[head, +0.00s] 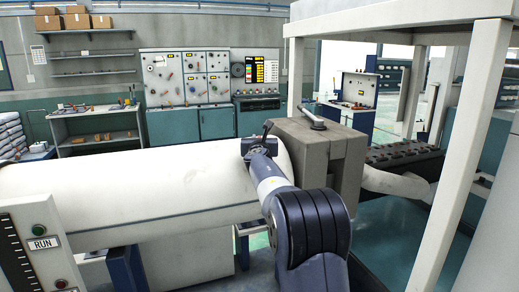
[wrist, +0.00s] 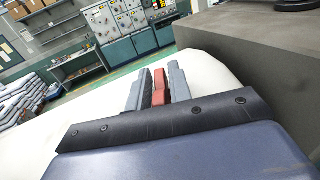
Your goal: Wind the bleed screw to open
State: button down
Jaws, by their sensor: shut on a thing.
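My gripper (wrist: 160,76) has its two grey fingers closed on a narrow red piece, which I take to be the bleed screw (wrist: 159,88). The red piece stands between the fingers in the wrist view, above the white barrel. The fingers hide its sides and base, so its turn angle cannot be told. In the head view my gripper (head: 259,141) is at the top of the barrel's right end, beside the grey block. The red piece cannot be made out there.
The white barrel (head: 120,185) runs across the left and middle. The large grey block (head: 340,165), with a lever (head: 312,117) on top, stands close to the right of my gripper. A white frame post (head: 452,150) stands farther right. A RUN panel (head: 42,243) is at lower left.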

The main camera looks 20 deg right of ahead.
jog(key=n+y+b, duration=0.2)
jog(key=y, duration=0.1)
jog(key=shift+f+t+b, duration=0.2)
jog(key=shift+t+b, duration=0.1)
jog(key=shift+t, duration=0.1)
jog(key=shift+r+n+y+b, duration=0.1)
jog(key=shift+n+y+b, duration=0.65)
jog(key=shift+y, duration=0.65)
jog(key=shift+n, duration=0.25)
jog(key=c, duration=1.5)
grip_release()
jog(key=s+b, duration=0.4)
jog(key=s, duration=0.6)
jog(key=shift+s+a, duration=0.1)
jog(key=shift+s, duration=0.3)
jog(key=shift+w, duration=0.1)
